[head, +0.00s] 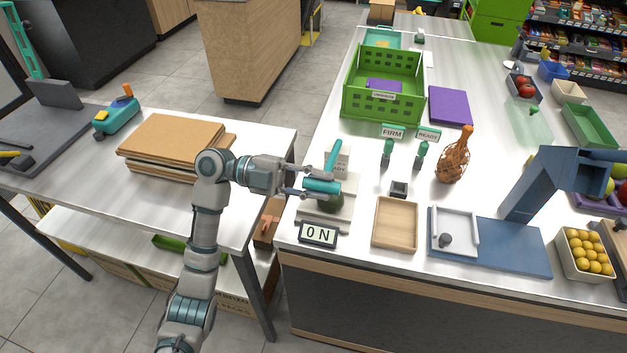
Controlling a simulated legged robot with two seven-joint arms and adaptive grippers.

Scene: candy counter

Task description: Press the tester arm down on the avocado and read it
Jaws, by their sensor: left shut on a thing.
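The tester stands at the near left corner of the counter, with a pale base (341,222) and a teal tester arm (333,157). A dark green avocado (331,204) sits on the base, partly hidden under the teal part. My left gripper (308,187) comes in from the left and is shut on the teal tester arm, just above the avocado. I cannot tell whether the arm touches the avocado. The display (318,233) in front reads "0 N". My right gripper is not in view.
A wooden tray (379,244) lies right of the tester. FIRM (392,132) and READY (428,134) signs stand behind. A green crate (355,98), a netted bottle (454,158) and a blue stand (528,256) are also on the counter. A gap separates the left table.

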